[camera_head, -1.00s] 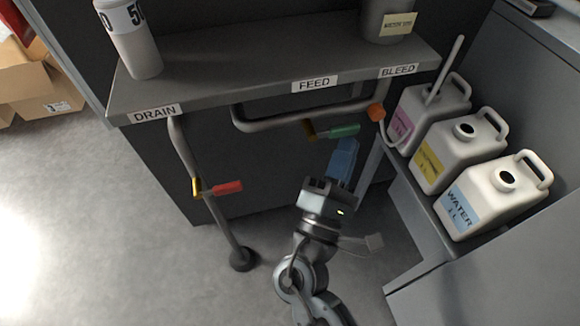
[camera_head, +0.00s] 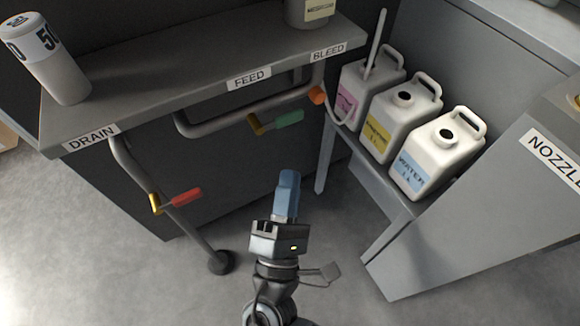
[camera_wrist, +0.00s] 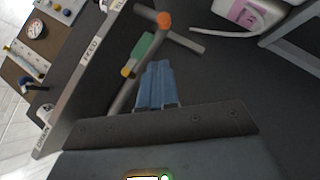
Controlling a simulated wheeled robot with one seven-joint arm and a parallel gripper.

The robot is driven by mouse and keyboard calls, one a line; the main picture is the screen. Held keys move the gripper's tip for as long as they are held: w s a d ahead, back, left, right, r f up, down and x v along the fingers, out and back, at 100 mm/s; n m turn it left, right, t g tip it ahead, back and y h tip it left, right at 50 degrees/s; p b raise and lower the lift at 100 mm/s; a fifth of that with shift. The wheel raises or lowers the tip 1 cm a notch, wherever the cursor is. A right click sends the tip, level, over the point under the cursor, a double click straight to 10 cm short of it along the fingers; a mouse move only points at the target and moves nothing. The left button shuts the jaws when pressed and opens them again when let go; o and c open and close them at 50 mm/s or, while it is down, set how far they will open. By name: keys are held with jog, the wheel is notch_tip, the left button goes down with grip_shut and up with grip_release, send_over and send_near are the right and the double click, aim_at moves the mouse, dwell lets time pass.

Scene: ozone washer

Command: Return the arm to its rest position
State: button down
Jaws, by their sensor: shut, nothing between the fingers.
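My gripper (camera_head: 288,180) is at the end of my arm, low in the middle of the head view, with its blue fingers shut and empty. It points toward the front of the washer bench, below the green feed valve handle (camera_head: 289,118), and is apart from it. In the wrist view the blue fingers (camera_wrist: 157,66) lie together, and the green handle (camera_wrist: 141,52) shows just left of them. The red drain handle (camera_head: 187,196) is to the left of the gripper. The orange bleed knob (camera_head: 317,95) is above and to the right.
The grey bench shelf (camera_head: 200,85) carries a white cylinder (camera_head: 58,75). Pink, yellow and blue labelled jugs (camera_head: 437,155) stand on a side ledge at right. A slanted grey panel marked NOZZLE (camera_head: 480,215) is at far right. Floor (camera_head: 120,270) is clear at lower left.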

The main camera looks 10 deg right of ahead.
dwell(0.5)
jog(key=s+d+f+m+g+y, duration=0.1)
jog(key=s+d+f+m+g, duration=0.1)
jog(key=s+d+f+g, duration=0.35)
jog(key=s+d+f+m+g+y, duration=0.1)
jog(key=s+d+f+m+g, duration=0.15)
jog(key=d+f, duration=0.45)
jog(key=s+d+m+g+y, duration=0.2)
jog(key=s+m+g+y, duration=0.3)
jog(key=s, duration=0.7)
jog(key=s+d+r+m+t+h, duration=0.1)
jog(key=s+d+r+m+t, duration=0.2)
jog(key=r+m, duration=0.45)
jog(key=s+d+r+m+t, duration=0.15)
jog(key=s+r+m, duration=0.25)
jog(key=r, duration=0.6)
notch_tip(320, 180, up, 28)
jog(key=p, duration=2.8)
jog(key=shift+t, duration=0.45)
jog(key=shift+a, duration=0.1)
